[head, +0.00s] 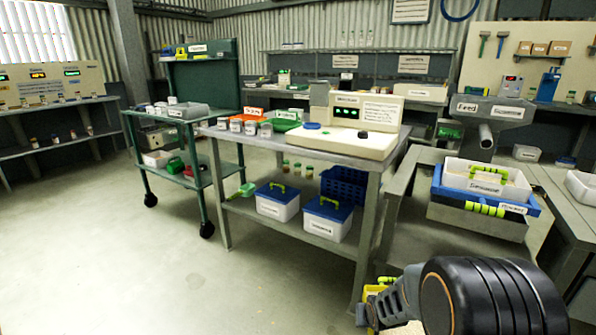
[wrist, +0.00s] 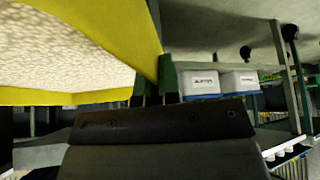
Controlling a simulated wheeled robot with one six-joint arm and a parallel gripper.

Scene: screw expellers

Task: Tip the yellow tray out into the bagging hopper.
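The yellow tray (wrist: 70,97) fills the upper left of the wrist view, with pale speckled material (wrist: 60,50) spread inside it. My gripper (wrist: 157,82) is closed on the tray's yellow wall near a corner. In the head view a small yellow patch (head: 373,291), probably part of the tray, shows beside my wrist at the bottom; my arm hides the rest. I cannot tell for sure which thing is the bagging hopper. A grey funnel-like unit with a spout, labelled Feed (head: 493,110), stands at the right back.
A grey bench (head: 340,155) holds a cream machine (head: 345,125), small jars and a green tray (head: 285,121). Blue-lidded boxes (head: 278,200) sit on its lower shelf. A blue tray (head: 450,193) with a white bin stands at right. The floor at left (head: 90,240) is clear.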

